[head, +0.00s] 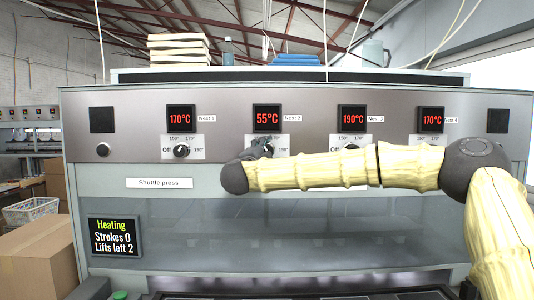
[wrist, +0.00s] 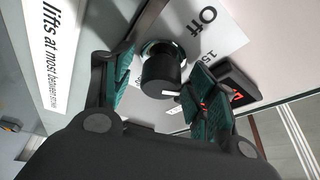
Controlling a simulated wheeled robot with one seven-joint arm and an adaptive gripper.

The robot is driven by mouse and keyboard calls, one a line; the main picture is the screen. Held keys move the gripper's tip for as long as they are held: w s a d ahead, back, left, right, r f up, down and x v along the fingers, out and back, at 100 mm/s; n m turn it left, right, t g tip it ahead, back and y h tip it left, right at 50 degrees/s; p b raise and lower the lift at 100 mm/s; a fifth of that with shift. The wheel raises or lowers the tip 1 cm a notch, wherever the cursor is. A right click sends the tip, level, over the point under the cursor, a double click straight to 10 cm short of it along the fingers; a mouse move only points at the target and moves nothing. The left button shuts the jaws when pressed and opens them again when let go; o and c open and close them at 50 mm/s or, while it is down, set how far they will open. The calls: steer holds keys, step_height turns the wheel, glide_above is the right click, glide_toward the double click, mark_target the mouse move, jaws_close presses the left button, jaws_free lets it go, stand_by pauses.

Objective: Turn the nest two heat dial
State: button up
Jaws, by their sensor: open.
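The nest two heat dial (wrist: 160,72) is a black knob with a white pointer mark, seen in the wrist view on a white plate with "Off" printed on it. My gripper (wrist: 164,76) is open, with one green-padded finger on each side of the knob. I cannot tell whether a finger touches it. In the head view my gripper (head: 259,148) is in front of the Nest 2 dial plate (head: 283,141) and hides the knob. The red Nest 2 display (head: 267,118) above it reads 55°C.
The Nest 1 dial (head: 181,151) is to the left; the Nest 3 display (head: 353,118) and Nest 4 display (head: 431,119) are to the right. My arm crosses in front of their dials. A status screen (head: 115,236) reads "Heating, Strokes 0, Lifts left 2".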

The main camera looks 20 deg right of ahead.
steer(key=v, duration=1.1)
steer(key=shift+s+a, duration=0.25)
steer(key=shift+s, duration=0.05)
